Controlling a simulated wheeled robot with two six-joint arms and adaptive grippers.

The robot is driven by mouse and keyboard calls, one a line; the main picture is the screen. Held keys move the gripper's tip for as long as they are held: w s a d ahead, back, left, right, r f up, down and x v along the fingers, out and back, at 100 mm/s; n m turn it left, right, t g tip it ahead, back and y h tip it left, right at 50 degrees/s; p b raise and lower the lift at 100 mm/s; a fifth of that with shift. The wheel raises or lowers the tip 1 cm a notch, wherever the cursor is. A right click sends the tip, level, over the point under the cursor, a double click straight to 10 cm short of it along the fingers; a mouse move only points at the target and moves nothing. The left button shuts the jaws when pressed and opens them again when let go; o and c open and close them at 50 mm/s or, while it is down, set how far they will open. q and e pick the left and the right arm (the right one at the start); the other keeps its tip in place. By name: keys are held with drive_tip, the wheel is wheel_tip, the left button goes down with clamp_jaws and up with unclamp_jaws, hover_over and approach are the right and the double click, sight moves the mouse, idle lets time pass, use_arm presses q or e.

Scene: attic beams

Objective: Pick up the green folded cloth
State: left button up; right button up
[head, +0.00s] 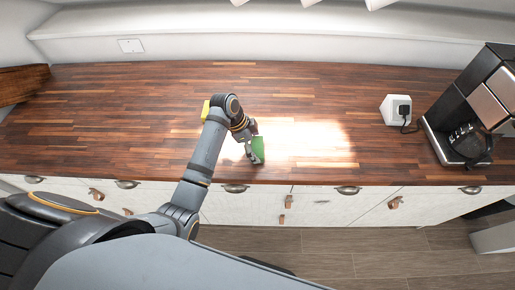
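The green folded cloth (259,148) lies on the wooden counter near its front edge, left of the bright sunlit patch. My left gripper (253,142) is at the cloth's left side, low over the counter. Its fingers look spread apart, one beyond the cloth's far end and one by its near left edge. The gripper covers part of the cloth's left side, and I cannot tell whether they touch. My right gripper is not in view.
A yellow object (205,111) stands behind my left forearm, partly hidden. A white socket box (396,110) and a black coffee maker (477,110) with a glass pot stand at the right. The counter (330,90) is clear in the middle and back.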

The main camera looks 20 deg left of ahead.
sight(261, 148)
use_arm(q)
drive_tip(key=c, duration=0.6)
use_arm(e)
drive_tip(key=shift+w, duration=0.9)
use_arm(q)
drive_tip(key=shift+r, duration=0.15)
drive_tip(key=shift+r+b, duration=0.2)
drive_tip(key=shift+b, duration=0.1)
drive_tip(key=r, duration=0.1)
drive_tip(key=r+b, duration=0.1)
drive_tip(key=shift+s+r, duration=0.2)
drive_tip(key=shift+r, duration=0.2)
drive_tip(key=s+r, duration=0.2)
drive_tip(key=s+r+b, duration=0.1)
drive_tip(key=shift+d+r, duration=0.25)
drive_tip(key=shift+d, duration=0.05)
drive_tip(key=s+r+p, duration=0.2)
drive_tip(key=s+p, duration=0.1)
drive_tip(key=s+d+r+p, duration=0.1)
drive_tip(key=s+r+p, duration=0.1)
drive_tip(key=s+p, duration=0.1)
drive_tip(key=s+d+r+p, duration=0.1)
drive_tip(key=s+r+p, duration=0.1)
drive_tip(key=s+p, duration=0.1)
drive_tip(key=shift+s, duration=0.7)
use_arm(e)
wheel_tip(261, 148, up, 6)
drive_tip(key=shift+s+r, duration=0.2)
